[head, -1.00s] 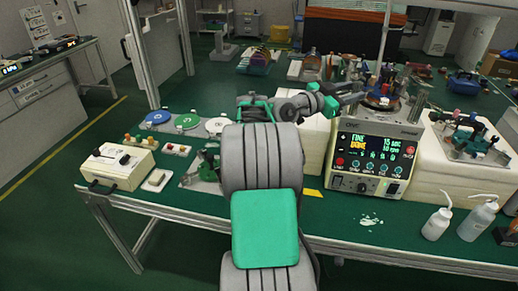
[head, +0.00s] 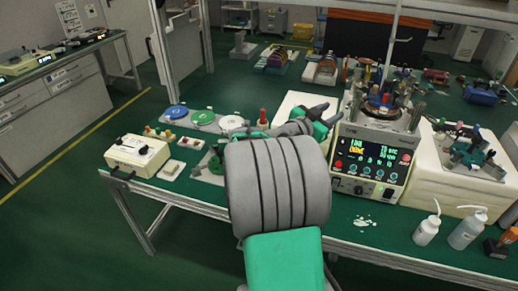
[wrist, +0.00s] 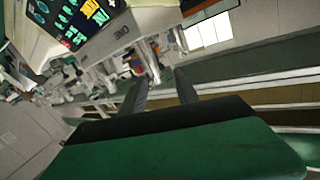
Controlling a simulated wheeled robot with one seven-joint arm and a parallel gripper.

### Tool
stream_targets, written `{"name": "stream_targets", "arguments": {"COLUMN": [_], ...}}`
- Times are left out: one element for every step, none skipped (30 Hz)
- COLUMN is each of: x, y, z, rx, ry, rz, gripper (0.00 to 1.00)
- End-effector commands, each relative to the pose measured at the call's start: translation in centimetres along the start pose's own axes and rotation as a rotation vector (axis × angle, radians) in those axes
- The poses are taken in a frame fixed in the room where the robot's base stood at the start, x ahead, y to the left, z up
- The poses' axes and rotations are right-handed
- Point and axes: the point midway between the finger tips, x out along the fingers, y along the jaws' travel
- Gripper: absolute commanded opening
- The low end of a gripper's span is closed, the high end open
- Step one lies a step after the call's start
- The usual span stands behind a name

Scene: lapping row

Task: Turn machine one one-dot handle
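A lapping machine (head: 375,150) with a lit display (head: 374,153) stands right of centre on the green bench. A row of knobs and a red button sit on its front panel, and a round plate with posts is on top (head: 385,108). The dots that would mark a one-dot handle are too small to read, so I cannot tell which part it is. My gripper (head: 328,113) is left of the machine, near its upper left side. In the wrist view my gripper's two fingers (wrist: 160,85) are apart with nothing between them. The machine's display also shows there (wrist: 85,18).
A white box with a front handle (head: 138,155) and coloured discs (head: 203,117) are on the left. A second machine top (head: 474,155) is on the right. Two white bottles (head: 428,228) stand at the front right. A white spill (head: 365,221) lies before the machine.

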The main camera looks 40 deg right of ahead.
Motion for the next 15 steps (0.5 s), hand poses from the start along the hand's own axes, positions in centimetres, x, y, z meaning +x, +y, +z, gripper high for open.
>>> {"name": "stream_targets", "arguments": {"x": [-0.7, -1.1, -1.6, -2.0, -2.4, -3.0, -3.4, -3.9, -4.5, -5.0, -5.5, -6.2, -6.7, -7.3, -8.0], "y": [-0.7, -1.1, -1.6, -2.0, -2.2, -2.8, -3.1, -3.4, -3.9, -4.2, -4.5, -4.9, -5.3, -5.6, -5.9], "z": [0.6, 1.1, 1.6, 2.0, 2.4, 2.9, 3.3, 3.8, 4.2, 4.6, 5.0, 5.6, 5.9, 6.3, 6.8], "rx": [-0.005, -0.01, -0.017, -0.023, -0.028, -0.036, -0.043, -0.049, -0.059, -0.066, -0.074, -0.086, -0.095, -0.103, -0.116], "ry": [-0.034, -0.059, -0.089, -0.109, -0.129, -0.156, -0.175, -0.196, -0.222, -0.242, -0.261, -0.288, -0.307, -0.327, -0.351], "rz": [-0.015, -0.024, -0.036, -0.045, -0.052, -0.065, -0.074, -0.084, -0.098, -0.109, -0.119, -0.134, -0.146, -0.158, -0.172], "gripper": [0.37, 0.37, 0.37, 0.37, 0.37, 0.37, 0.37, 0.37, 0.37, 0.37, 0.37, 0.37, 0.37, 0.37, 0.37]}}
